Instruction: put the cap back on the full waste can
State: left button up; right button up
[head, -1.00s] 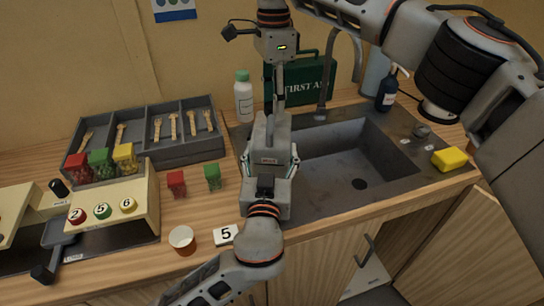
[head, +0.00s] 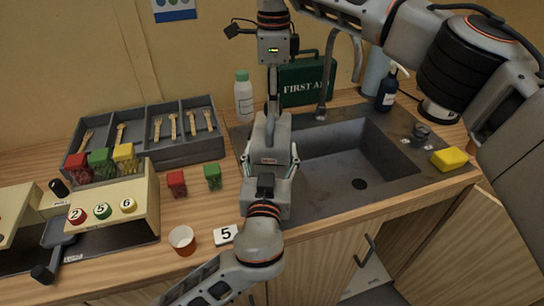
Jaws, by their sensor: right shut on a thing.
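My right arm comes in from the upper right, and its wrist hangs at the top centre. My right gripper (head: 272,108) is below that wrist, seen narrow and edge-on beside the sink's left edge. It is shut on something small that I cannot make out. My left arm comes up from the lower left. My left gripper (head: 269,150) overlaps the right one in the picture, so its jaw opening is unclear. I cannot clearly pick out the waste can or its cap; the grippers hide the area between them.
A sink (head: 352,150) lies right of the grippers. A white bottle with a green cap (head: 243,97) and a green first-aid box (head: 307,82) stand behind. A yellow sponge (head: 450,158) lies right.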

jog(key=m, duration=2.9)
jog(key=shift+f, duration=0.1)
jog(key=o, duration=1.3)
jog(key=shift+r, duration=3.8)
